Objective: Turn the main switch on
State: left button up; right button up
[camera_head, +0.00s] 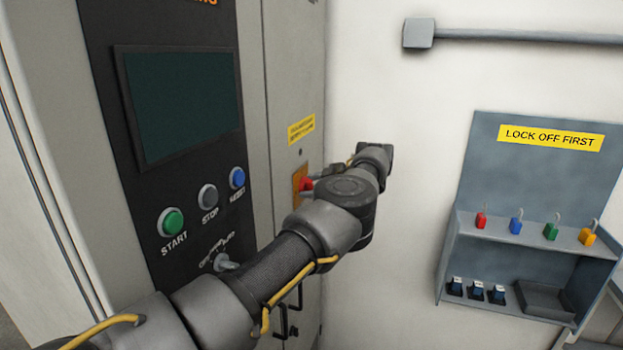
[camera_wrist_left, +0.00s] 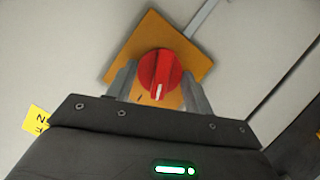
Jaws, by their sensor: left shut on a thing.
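The main switch is a red rotary knob (camera_wrist_left: 160,75) with a white mark, on an orange-yellow plate (camera_wrist_left: 148,42). In the head view the red knob (camera_head: 306,184) shows only in part on the side panel of the cabinet, beside my left wrist. My left gripper (camera_wrist_left: 160,88) has one finger on each side of the knob and is shut on it. In the head view my left arm hides most of the gripper and part of the plate. My right gripper is in neither view.
The cabinet panel holds a dark screen (camera_head: 185,100), a green START button (camera_head: 171,222), a STOP button (camera_head: 208,196), a blue RESET button (camera_head: 237,178) and a selector (camera_head: 224,262). A grey lock-off shelf (camera_head: 480,150) with coloured padlocks hangs on the right wall.

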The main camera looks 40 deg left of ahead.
pick_arm(q)
jog(key=shift+w+a+m+g+h, duration=0.1)
jog(key=shift+m+g+h, duration=0.2)
jog(key=shift+m+g, duration=0.35)
jog(key=shift+w+m+g+b, duration=0.1)
jog(key=shift+m+g+b, duration=0.3)
jog(key=shift+m, duration=0.45)
jog(key=o, duration=1)
jog(key=shift+a+h, duration=0.1)
jog(key=shift+h, duration=0.2)
jog(key=shift+c, duration=0.2)
